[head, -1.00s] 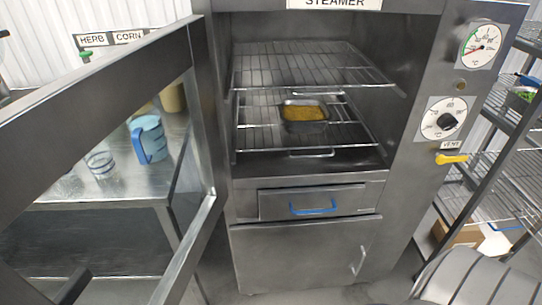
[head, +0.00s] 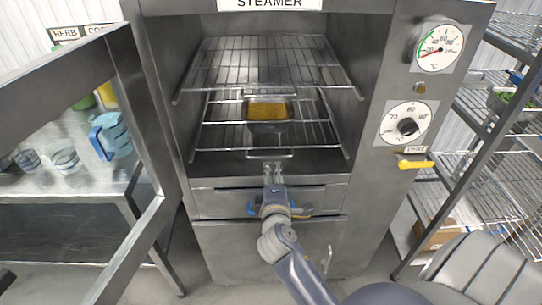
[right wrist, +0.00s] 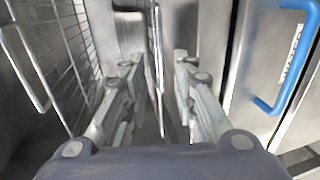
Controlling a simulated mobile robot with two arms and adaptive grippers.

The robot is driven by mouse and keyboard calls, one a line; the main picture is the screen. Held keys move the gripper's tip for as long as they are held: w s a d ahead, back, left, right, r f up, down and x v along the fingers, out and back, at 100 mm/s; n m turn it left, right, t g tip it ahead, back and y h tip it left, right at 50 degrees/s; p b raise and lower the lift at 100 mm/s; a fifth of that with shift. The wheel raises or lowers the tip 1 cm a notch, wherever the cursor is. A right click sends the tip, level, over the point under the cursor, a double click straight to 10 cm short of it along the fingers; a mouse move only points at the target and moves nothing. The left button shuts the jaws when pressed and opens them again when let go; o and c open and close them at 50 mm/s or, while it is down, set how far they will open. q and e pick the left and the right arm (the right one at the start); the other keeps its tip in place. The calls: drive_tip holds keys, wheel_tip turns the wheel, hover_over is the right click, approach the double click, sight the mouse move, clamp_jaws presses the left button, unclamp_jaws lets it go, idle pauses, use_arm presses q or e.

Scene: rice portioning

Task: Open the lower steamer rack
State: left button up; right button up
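The steamer's glass door (head: 100,130) stands open on the left. The lower rack (head: 225,140) is a wire shelf inside the steamer, carrying a metal pan (head: 287,124) of yellow grains. Its wire handle (head: 268,153) juts out at the front; a wire loop that looks like this handle shows at the left of the right wrist view (right wrist: 40,100). My right gripper (head: 273,168) is upright just below the handle, in front of the drawer. My left gripper is not in view.
An upper wire rack (head: 265,65) sits above. The drawer's blue handle (head: 302,211) is close to my right gripper, partly hidden by it. A yellow vent lever (head: 415,164) is on the right panel. A table with a blue jug (head: 112,135) is behind the door glass.

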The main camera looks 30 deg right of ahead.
sight(271, 157)
drive_tip(key=p+x, duration=0.1)
drive_tip(key=x, duration=0.9)
drive_tip(key=shift+c, duration=0.6)
clamp_jaws()
drive_tip(key=shift+f, duration=0.1)
